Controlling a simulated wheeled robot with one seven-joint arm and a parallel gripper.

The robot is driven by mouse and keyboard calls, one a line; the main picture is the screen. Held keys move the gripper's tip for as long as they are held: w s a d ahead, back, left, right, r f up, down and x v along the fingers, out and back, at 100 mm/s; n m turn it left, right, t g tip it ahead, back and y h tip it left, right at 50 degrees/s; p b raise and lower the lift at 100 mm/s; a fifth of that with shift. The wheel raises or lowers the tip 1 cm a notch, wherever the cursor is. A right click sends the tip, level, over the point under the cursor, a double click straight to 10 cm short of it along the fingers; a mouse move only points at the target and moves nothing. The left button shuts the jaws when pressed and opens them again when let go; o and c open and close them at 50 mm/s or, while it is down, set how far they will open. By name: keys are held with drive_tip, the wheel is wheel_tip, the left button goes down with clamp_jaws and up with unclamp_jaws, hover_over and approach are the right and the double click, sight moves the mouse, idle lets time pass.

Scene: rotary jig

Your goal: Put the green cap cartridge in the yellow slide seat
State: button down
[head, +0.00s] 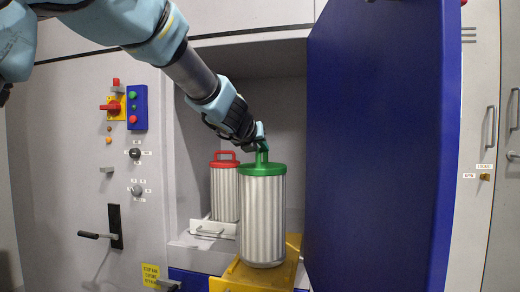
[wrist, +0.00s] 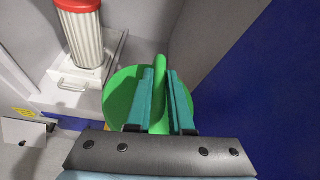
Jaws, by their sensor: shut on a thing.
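The green cap cartridge (head: 262,215) is a ribbed silver cylinder with a green lid and handle, upright at the front of the cabinet opening. My gripper (head: 262,138) is above it, shut on its handle. In the wrist view my gripper's teal fingers (wrist: 164,102) stand on both sides of the green handle, above the round green cap (wrist: 122,92). The yellow slide seat (head: 285,268) is under and around the cartridge's lower end in the head view. I cannot tell whether the cartridge's base touches it. In the wrist view the cap and gripper hide most of the seat.
A red cap cartridge (head: 225,190) stands on a white slide seat (head: 212,228) at the back left, also in the wrist view (wrist: 85,38). An open blue door (head: 380,140) closes off the right side. A control panel with a lever (head: 115,226) is on the left.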

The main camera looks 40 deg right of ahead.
sight(262, 165)
drive_tip(key=shift+f+b, duration=2)
drive_tip(key=shift+f, duration=0.15)
drive_tip(key=c, duration=0.8)
unclamp_jaws()
drive_tip(key=shift+f, duration=0.1)
drive_tip(key=shift+a, duration=0.1)
